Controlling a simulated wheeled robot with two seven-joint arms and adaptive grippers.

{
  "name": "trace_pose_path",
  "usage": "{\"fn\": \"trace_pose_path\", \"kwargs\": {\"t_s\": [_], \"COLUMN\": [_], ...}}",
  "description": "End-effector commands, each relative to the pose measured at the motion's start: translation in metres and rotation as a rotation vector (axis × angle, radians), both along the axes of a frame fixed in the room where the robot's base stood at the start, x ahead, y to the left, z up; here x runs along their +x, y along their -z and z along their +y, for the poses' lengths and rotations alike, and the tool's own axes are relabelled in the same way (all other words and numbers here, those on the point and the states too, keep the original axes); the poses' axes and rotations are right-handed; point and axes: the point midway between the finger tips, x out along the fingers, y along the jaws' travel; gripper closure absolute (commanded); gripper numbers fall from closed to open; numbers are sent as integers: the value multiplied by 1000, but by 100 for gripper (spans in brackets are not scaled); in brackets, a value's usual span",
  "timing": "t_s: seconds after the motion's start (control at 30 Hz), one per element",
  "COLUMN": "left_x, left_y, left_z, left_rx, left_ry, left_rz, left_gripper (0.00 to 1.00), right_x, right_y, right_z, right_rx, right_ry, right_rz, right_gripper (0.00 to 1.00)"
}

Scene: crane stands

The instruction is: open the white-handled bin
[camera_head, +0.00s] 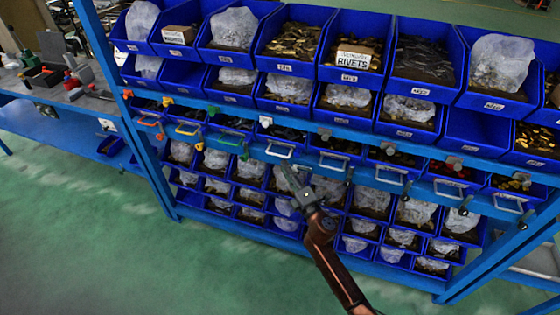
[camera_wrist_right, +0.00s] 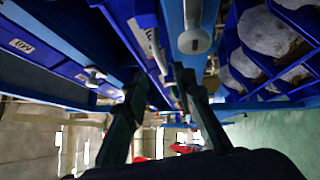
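The white-handled bin shows in the head view as a blue drawer in the middle row of the rack, with a white handle (camera_head: 279,150) and a white tab (camera_head: 266,121) above it. Its front looks flush with its neighbours. My right gripper (camera_head: 289,172) is just below and in front of this handle, apart from it as far as I can tell. In the right wrist view my gripper (camera_wrist_right: 158,78) has its two dark fingers spread, with nothing held between them. A pale bar shows beyond the fingers; I cannot tell which handle it is. My left gripper is in neither view.
The drawer row also has orange (camera_head: 150,120), yellow (camera_head: 188,130) and green (camera_head: 230,140) handles to the left and grey-tabbed ones to the right. Bins of bagged parts fill the shelves above and below. A blue rack post (camera_head: 125,110) stands left. The green floor (camera_head: 80,230) is clear.

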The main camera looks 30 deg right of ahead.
Motion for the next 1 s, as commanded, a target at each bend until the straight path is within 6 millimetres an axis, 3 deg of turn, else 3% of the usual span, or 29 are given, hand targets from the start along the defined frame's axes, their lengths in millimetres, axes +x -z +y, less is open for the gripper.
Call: {"fn": "trace_pose_path", "kwargs": {"t_s": [0.1,0.33,0.7,1.0], "left_x": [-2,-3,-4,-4], "left_y": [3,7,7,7], "left_z": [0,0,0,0], "left_rx": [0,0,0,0], "left_ry": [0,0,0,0], "left_rz": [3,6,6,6], "left_gripper": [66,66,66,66], "right_x": [21,47,52,51], "right_y": [-2,-5,-6,-6], "right_z": [-2,-3,-4,-4], "right_rx": [-1,1,2,3], "right_ry": [0,0,0,0], "right_rz": [0,1,3,2], "right_gripper": [76,76,76,97]}}
